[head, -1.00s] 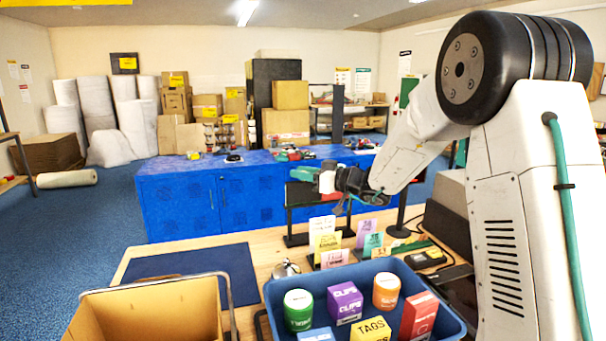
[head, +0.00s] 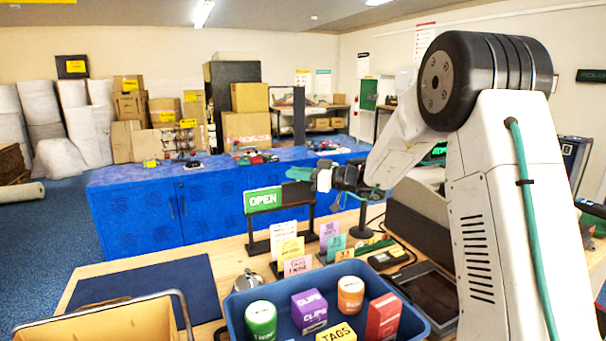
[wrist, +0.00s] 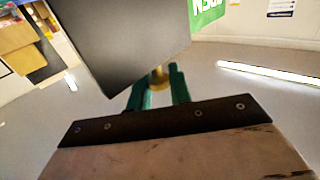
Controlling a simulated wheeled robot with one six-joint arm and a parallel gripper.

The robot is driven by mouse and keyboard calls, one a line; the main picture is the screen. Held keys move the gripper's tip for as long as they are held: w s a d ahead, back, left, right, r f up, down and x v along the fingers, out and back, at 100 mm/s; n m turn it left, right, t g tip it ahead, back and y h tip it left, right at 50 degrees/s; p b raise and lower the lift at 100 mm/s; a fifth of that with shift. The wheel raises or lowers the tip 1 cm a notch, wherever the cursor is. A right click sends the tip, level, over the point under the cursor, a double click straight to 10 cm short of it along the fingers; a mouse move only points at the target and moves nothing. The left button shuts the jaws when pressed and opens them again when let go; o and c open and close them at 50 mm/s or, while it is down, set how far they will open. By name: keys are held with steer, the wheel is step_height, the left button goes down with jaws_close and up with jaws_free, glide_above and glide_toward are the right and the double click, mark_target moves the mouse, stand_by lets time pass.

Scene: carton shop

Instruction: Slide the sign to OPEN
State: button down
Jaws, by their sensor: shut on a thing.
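The sign (head: 263,200) stands on a black frame at the back of the wooden bench. Its left part shows a green face with white OPEN lettering, and a dark panel (head: 294,193) covers the part to its right. In the wrist view the dark panel (wrist: 125,40) fills the upper left, with a corner of the green face (wrist: 205,12) beyond it. My gripper (head: 303,174) is at the dark panel's upper right. In the wrist view its green fingers (wrist: 157,88) are shut on a small brass-coloured knob (wrist: 158,74) at the panel's edge.
Small coloured cards (head: 290,248) stand just in front of the sign. A blue bin (head: 240,308) of small packs and a carton (head: 95,322) are at the front. A blue mat (head: 150,290) lies left. A blue counter (head: 140,215) stands behind.

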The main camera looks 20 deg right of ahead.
steer(key=shift+d, duration=0.2)
steer(key=c, duration=1.5)
jaws_free()
steer(key=shift+o, duration=0.8)
steer(key=shift+d, duration=0.2)
steer(key=shift+a, duration=0.15)
steer(key=shift+r, duration=0.35)
step_height(320, 180, up, 3)
steer(key=shift+f, duration=0.2)
steer(key=s+r, duration=0.1)
steer(key=s, duration=1.5)
steer(key=shift+a+r, duration=0.35)
